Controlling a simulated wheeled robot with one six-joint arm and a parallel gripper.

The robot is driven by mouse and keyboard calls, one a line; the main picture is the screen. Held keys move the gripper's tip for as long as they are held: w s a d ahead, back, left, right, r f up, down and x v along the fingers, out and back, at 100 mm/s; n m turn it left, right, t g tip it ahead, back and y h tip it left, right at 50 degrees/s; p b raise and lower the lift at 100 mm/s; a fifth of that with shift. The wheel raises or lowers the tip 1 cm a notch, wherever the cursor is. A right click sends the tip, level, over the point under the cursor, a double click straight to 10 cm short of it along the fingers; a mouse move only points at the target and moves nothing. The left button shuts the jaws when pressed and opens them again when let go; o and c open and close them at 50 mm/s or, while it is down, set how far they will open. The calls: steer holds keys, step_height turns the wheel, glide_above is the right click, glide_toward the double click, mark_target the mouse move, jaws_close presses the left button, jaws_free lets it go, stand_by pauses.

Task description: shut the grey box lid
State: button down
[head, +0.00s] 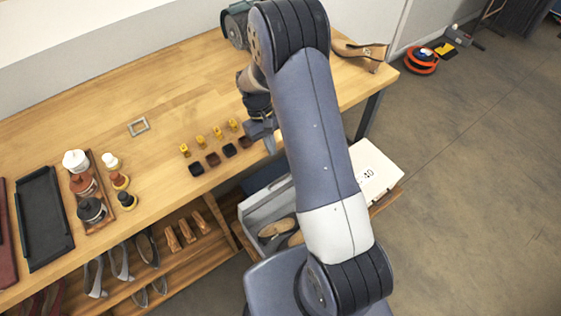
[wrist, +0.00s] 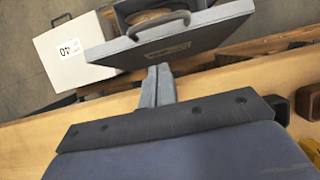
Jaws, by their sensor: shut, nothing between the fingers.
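The grey box (head: 254,218) stands low beside the workbench, partly hidden by my arm in the head view, with tan shoes (head: 277,228) inside. Its top is open. In the wrist view a grey panel (wrist: 205,37) with a curved handle and a small label, seemingly the raised lid, stands tilted in front of the opening, and a shoe (wrist: 150,15) shows behind it. My gripper (head: 268,144) is shut and empty over the front edge of the bench. In the wrist view its fingertips (wrist: 157,72) point at the panel's lower edge; I cannot tell whether they touch.
A white box (head: 375,170) marked 40 stands right of the grey box. The workbench (head: 150,95) holds small dark blocks (head: 213,159), yellow pieces (head: 217,132), bottles (head: 92,209) and a black tray (head: 43,215). Shoes fill the shelf below. The floor (head: 470,180) at right is mostly clear.

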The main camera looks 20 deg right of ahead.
steer(key=s+f+p, duration=0.1)
steer(key=s+f, duration=0.1)
steer(key=s+d+f, duration=0.1)
steer(key=s+f, duration=0.1)
steer(key=shift+s+d+f+p, duration=0.2)
steer(key=shift+s+p, duration=0.1)
steer(key=shift+p, duration=0.1)
